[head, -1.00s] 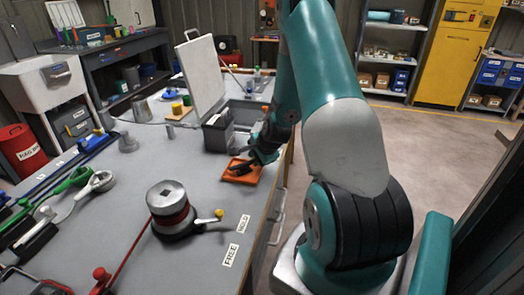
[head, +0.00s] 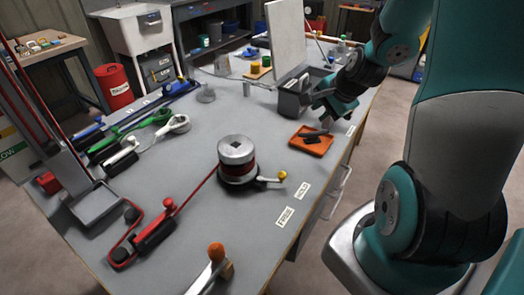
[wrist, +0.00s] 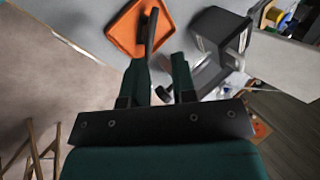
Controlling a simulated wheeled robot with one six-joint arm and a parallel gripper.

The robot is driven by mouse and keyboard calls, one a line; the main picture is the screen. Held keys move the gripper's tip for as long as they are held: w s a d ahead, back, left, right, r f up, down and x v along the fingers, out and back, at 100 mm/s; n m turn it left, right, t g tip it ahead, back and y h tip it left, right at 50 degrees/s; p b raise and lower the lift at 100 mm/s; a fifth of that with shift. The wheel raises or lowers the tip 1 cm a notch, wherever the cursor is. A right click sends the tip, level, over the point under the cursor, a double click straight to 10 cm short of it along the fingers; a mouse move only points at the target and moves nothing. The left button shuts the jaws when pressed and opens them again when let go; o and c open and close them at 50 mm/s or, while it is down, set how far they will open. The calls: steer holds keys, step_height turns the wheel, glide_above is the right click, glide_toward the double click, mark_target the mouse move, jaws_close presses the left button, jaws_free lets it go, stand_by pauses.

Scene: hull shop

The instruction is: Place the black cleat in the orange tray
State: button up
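The orange tray (head: 296,145) lies on the grey bench near its right edge, and shows at the top of the wrist view (wrist: 122,30). The black cleat (head: 312,137) appears within the tray's outline in the head view. In the wrist view a dark bar (wrist: 151,32), which looks like the cleat, crosses the tray's right side. My gripper (head: 328,113) is just above and behind the tray. Its two fingers (wrist: 159,62) are apart in the wrist view. A small dark piece shows between them, and I cannot tell what it is.
A dark grey bin (head: 291,103) stands close beside my gripper, with an upright pale panel (head: 286,40) behind it. A winch (head: 237,160) with a red line sits nearer on the bench. Bare bench lies between the winch and the tray.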

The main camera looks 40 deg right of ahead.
steer(key=a+r+n+y, duration=0.1)
steer(key=a+r+n, duration=0.15)
steer(key=a, duration=0.25)
steer(key=a+r+n+g+y, duration=0.1)
steer(key=a+n, duration=0.2)
steer(key=a, duration=0.2)
steer(key=a+r+n+y, duration=0.1)
steer(key=a+r+n, duration=0.15)
steer(key=a, duration=0.25)
steer(key=s+a+r+n+g, duration=0.2)
steer(key=s+a+r+n, duration=0.1)
steer(key=s+a+n, duration=0.5)
steer(key=s+a+r+n+g+y, duration=0.1)
steer(key=s+a+r+n+g, duration=0.2)
steer(key=s+a+n, duration=0.5)
steer(key=shift+s+a+r+n, duration=0.3)
steer(key=shift+s+a+r, duration=0.1)
steer(key=shift+a, duration=0.5)
